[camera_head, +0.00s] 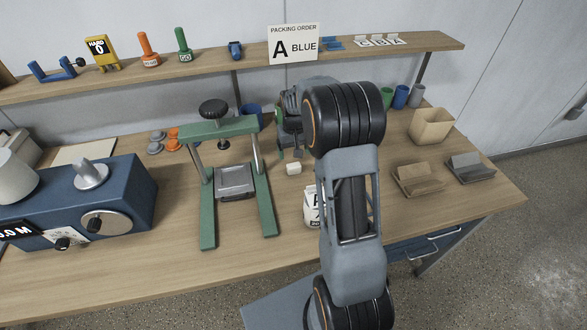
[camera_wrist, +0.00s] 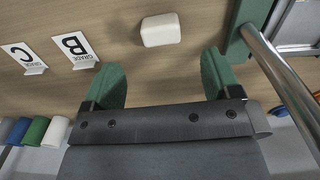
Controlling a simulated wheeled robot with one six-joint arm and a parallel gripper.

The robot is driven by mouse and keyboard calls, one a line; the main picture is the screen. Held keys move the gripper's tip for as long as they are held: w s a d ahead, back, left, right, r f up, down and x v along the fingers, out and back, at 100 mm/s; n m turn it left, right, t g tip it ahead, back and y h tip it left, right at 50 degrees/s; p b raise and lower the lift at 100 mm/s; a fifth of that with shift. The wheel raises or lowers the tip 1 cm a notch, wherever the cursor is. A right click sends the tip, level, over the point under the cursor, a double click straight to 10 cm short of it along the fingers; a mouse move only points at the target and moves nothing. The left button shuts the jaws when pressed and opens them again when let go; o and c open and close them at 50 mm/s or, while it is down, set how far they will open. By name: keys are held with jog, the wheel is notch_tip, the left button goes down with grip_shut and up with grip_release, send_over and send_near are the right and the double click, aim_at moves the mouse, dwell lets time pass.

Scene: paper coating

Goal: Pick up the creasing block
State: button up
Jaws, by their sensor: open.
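A small cream-white block (camera_head: 294,168), which I take as the creasing block, lies on the wooden workbench (camera_head: 240,260), just right of the green press. In the wrist view the block (camera_wrist: 160,30) lies beyond my fingertips, roughly centred between them and apart from both. My gripper (camera_head: 290,153) is open and empty, with two green fingers that show clearly in the wrist view (camera_wrist: 162,72). In the head view my arm hides part of the bench to the right of the block.
The green press (camera_head: 207,215) stands close left of the block, and its post shows at right in the wrist view. A white lettered item (camera_head: 310,208) stands nearer, partly behind my arm. Brown and grey holders (camera_head: 418,180) and a tan bin (camera_head: 431,127) are at right.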

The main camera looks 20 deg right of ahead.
aim_at(294, 165)
jog(key=shift+w+f+p, duration=0.1)
jog(key=shift+f+p, duration=0.6)
jog(key=shift+f, duration=3.45)
jog(key=c, duration=0.9)
jog(key=shift+r, duration=0.1)
